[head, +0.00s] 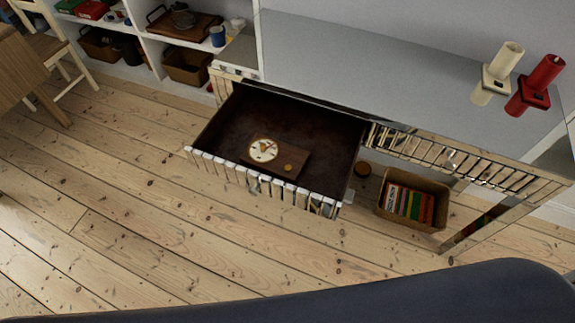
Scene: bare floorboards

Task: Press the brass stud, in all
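A brass stud (288,167) shows as a small round gold spot on a dark brown wooden block (288,158). A round cream dial (263,150) with a gold rim and centre is on the same block, to the left of the stud. The block lies inside an open drawer (225,127), near its slatted front. The drawer is pulled out from a grey-topped console table. Neither of my grippers is in the head view.
The console table (370,62) carries a cream candle (505,61) and a red candle (545,74) at its right end. A box of books (412,203) stands below it. A white shelf unit (153,45) and chair (62,55) are at upper left. Floorboards in front are clear.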

